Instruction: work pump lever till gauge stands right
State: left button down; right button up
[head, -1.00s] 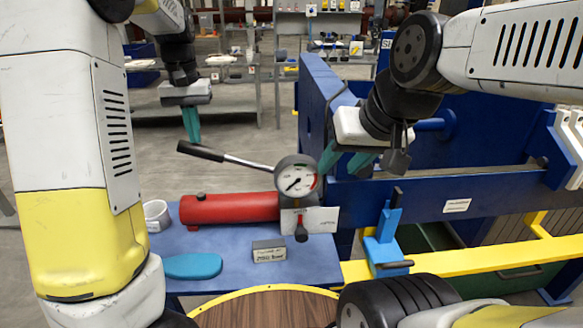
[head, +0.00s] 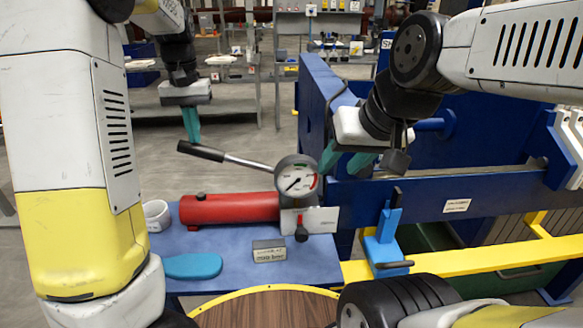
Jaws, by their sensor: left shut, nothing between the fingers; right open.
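The pump lever (head: 225,157) is a grey rod with a black grip, raised and slanting up to the left from the pump head. The red pump cylinder (head: 230,208) lies on the blue table. The round white gauge (head: 297,180) has a red arc on its right side; its needle points to the lower left. My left gripper (head: 192,124) is shut and empty, above and left of the lever's grip, apart from it. My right gripper (head: 345,160) is open and empty, just right of the gauge. A small red-and-black valve handle (head: 300,225) hangs below the gauge.
On the blue table (head: 225,248) are a white cup (head: 156,214), a teal pad (head: 193,266) and a grey label block (head: 269,251). The blue press frame (head: 430,200), with a blue clamp (head: 382,240), stands to the right.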

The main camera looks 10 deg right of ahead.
pick_arm(q)
jog(key=shift+f, duration=0.1)
dwell(0.4)
notch_tip(320, 180, down, 9)
jog(key=a, duration=0.1)
jog(key=r, duration=0.6)
jog(key=d+r, duration=0.1)
jog(key=r, duration=0.3)
